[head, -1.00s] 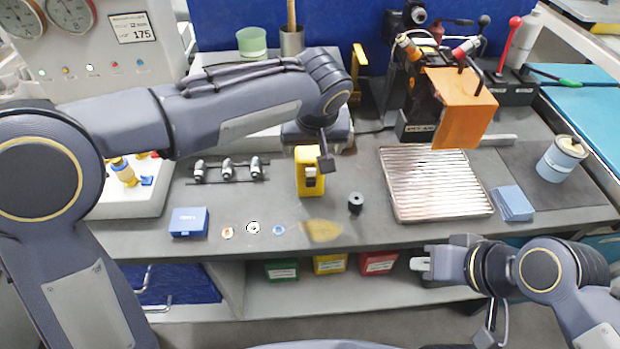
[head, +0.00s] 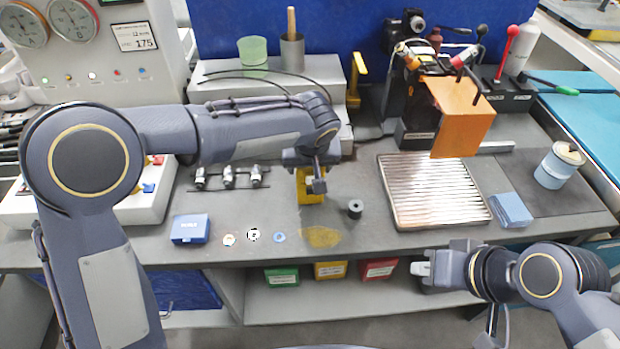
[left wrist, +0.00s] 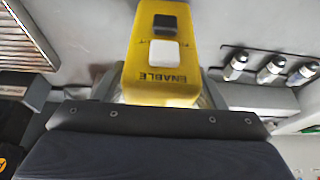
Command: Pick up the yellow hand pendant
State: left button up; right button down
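The yellow hand pendant (head: 309,191) stands on the grey bench, its upper part hidden behind my left gripper (head: 313,178) in the head view. In the left wrist view the pendant (left wrist: 160,60) is close in front of the palm, with a black button, a white button and the word ENABLE. My left gripper is at the pendant, with a dark fingertip overlapping it in the head view. Whether its fingers press on the pendant is not clear. My right gripper (head: 422,268) is at the bench's front edge, away from the pendant; its finger gap is not clear.
A black cylinder (head: 355,208) stands just right of the pendant. A ribbed metal plate (head: 433,190) lies further right. A blue box (head: 190,228) and small rings lie at front left. Small metal fittings (head: 228,177) sit on a rack to the left.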

pick_arm(q)
jog(key=c, duration=0.7)
jog(key=shift+c, duration=0.2)
jog(key=shift+r, duration=0.1)
notch_tip(320, 180, up, 3)
jog(key=shift+r, duration=0.15)
jog(key=s+r+b, duration=0.1)
jog(key=s+r, duration=0.3)
jog(key=s, duration=0.3)
jog(key=s+a+r+b, duration=0.1)
jog(key=s+r, duration=0.4)
jog(key=s, duration=0.2)
jog(key=shift+r, duration=0.3)
